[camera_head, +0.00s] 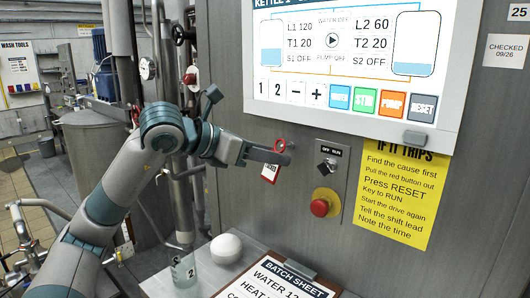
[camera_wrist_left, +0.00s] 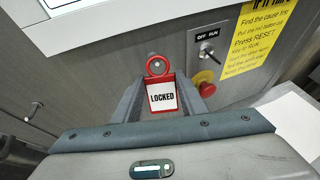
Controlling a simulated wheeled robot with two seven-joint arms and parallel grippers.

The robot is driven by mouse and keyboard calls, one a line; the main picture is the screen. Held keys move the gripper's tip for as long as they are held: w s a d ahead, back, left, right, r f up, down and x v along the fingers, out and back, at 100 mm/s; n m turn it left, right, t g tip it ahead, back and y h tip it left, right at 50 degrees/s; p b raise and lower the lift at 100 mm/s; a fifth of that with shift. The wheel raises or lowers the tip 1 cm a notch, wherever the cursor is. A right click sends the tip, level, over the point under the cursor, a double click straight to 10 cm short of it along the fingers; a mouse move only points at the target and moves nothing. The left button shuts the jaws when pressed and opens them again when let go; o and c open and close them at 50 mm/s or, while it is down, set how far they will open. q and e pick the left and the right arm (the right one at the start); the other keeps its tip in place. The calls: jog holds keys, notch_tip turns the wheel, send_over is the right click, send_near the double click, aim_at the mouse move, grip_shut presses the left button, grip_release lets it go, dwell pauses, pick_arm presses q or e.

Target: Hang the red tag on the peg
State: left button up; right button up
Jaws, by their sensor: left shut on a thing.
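The red tag (camera_head: 269,173) has a white face, which reads "LOCKED" in the left wrist view (camera_wrist_left: 162,98), and a red ring at its top. My left gripper (camera_head: 284,158) is shut on it; in the left wrist view the tag sits between the fingers (camera_wrist_left: 162,88). The ring stands above the fingertips, close in front of the grey panel. A small grey stub, perhaps the peg (camera_wrist_left: 153,56), shows at the ring in the left wrist view. I cannot tell whether the ring is around it or only in front of it. My right gripper is not in view.
Right of the tag are a key switch (camera_head: 328,151) and a red stop button (camera_head: 320,207). A yellow notice (camera_head: 400,190) hangs further right, below the screen (camera_head: 345,50).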

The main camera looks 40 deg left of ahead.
pick_arm(q)
jog(key=shift+w, duration=0.45)
jog(key=shift+w+f+b, duration=0.35)
jog(key=shift+w+f, duration=0.2)
jog(key=shift+w, duration=0.05)
jog(key=o, duration=1.1)
jog(key=shift+d, duration=0.1)
jog(key=shift+s, duration=0.15)
